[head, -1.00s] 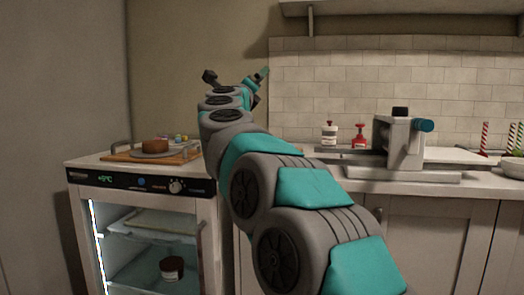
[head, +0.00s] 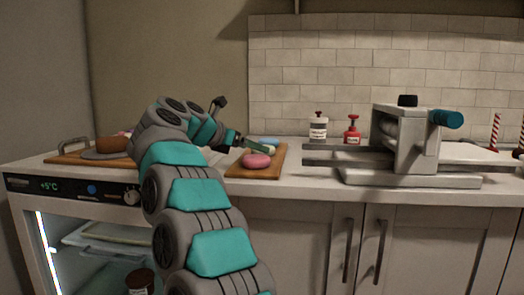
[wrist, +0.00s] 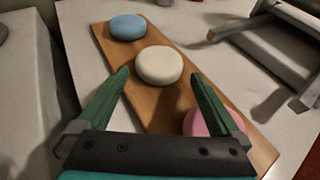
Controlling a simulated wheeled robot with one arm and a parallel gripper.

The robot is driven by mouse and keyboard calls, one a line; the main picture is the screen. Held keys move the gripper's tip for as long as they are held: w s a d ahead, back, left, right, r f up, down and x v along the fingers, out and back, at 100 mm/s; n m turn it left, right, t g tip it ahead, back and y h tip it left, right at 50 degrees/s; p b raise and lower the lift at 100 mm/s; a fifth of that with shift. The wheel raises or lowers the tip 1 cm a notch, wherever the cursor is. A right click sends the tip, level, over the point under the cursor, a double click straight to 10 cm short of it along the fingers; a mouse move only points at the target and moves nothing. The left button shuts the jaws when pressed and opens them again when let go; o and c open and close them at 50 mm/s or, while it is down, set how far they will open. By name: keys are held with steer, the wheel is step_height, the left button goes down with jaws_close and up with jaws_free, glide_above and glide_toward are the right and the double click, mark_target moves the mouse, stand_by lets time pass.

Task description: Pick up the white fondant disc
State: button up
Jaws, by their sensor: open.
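The white fondant disc (wrist: 159,65) lies on a wooden board (wrist: 186,86) in the wrist view, between a blue disc (wrist: 128,27) and a pink disc (wrist: 205,121). My gripper (wrist: 160,75) is open and empty. Its two green fingers point toward the white disc, one tip to each side of its near edge, and the disc looks still beyond the tips. The right finger partly covers the pink disc. In the head view the pink disc (head: 257,160) and blue disc (head: 268,140) show on the board, while the white one is mostly hidden by my gripper.
A grey press-like machine (head: 412,140) stands on the counter to the right of the board. A white bottle (head: 318,127) and a red bottle (head: 352,131) stand behind. A brown cake (head: 112,144) sits at left above the glass-fronted cooler (head: 90,188).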

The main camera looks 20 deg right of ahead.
mark_target(259, 152)
steer(key=x, duration=0.4)
steer(key=shift+w+d+r, duration=0.1)
steer(key=shift+r, duration=0.1)
steer(key=shift+c, duration=0.2)
steer(key=c, duration=1)
steer(key=shift+c, duration=0.6)
steer(key=shift+r+p, duration=0.15)
steer(key=shift+p, duration=0.15)
